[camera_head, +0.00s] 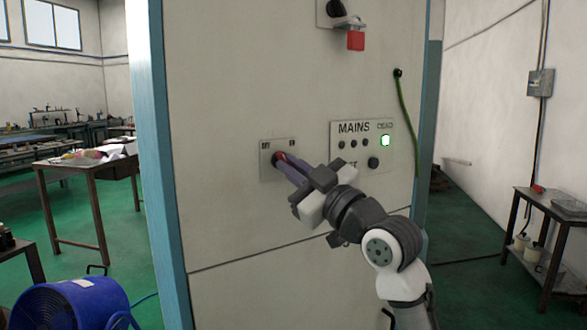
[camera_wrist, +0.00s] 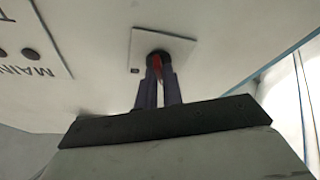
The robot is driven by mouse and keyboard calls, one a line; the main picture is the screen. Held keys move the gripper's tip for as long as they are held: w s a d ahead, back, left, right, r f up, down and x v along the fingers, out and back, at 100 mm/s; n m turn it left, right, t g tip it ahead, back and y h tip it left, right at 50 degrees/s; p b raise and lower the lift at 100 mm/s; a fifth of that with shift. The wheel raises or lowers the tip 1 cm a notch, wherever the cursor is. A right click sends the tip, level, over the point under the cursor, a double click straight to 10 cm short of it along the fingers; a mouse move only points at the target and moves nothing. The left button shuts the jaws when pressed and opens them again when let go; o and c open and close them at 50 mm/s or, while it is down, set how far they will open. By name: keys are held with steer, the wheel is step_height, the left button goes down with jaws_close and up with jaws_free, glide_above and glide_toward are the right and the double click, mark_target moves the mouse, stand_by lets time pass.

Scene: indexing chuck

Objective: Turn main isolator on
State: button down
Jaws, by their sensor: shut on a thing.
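The main isolator is a red and dark rotary handle (camera_head: 280,156) on a small light plate (camera_head: 266,165) on the cabinet front, left of the MAINS panel. My gripper (camera_head: 282,163) is at the handle, its two fingers shut on it. In the wrist view the red handle (camera_wrist: 157,64) shows between the fingertips (camera_wrist: 158,75), in front of the dark round base on the plate (camera_wrist: 143,45). The fingers hide much of the handle, and its exact angle is hard to tell. The plate's markings are too small to read.
A black knob with a red tag (camera_head: 356,41) sits above. A green cable (camera_head: 406,110) hangs at right. A blue fan (camera_head: 72,305) stands at lower left.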

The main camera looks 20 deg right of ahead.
steer(key=shift+m, duration=0.3)
steer(key=shift+a+r+m+t+h+p, duration=0.2)
steer(key=shift+m+h+p, duration=1)
steer(key=shift+m, duration=1.5)
steer(key=shift+a+f+m+t+h+p, duration=0.1)
steer(key=shift+m+t+h+p, duration=0.25)
steer(key=shift+m+h+p, duration=1.65)
steer(key=shift+a+r+m+t+h, duration=0.2)
steer(key=shift+m+h, duration=0.7)
steer(key=shift+m, duration=2.5)
steer(key=shift+s+d+f, duration=0.1)
steer(key=shift+f, duration=0.1)
steer(key=c, duration=1.5)
jaws_free()
steer(key=shift+c, duration=0.2)
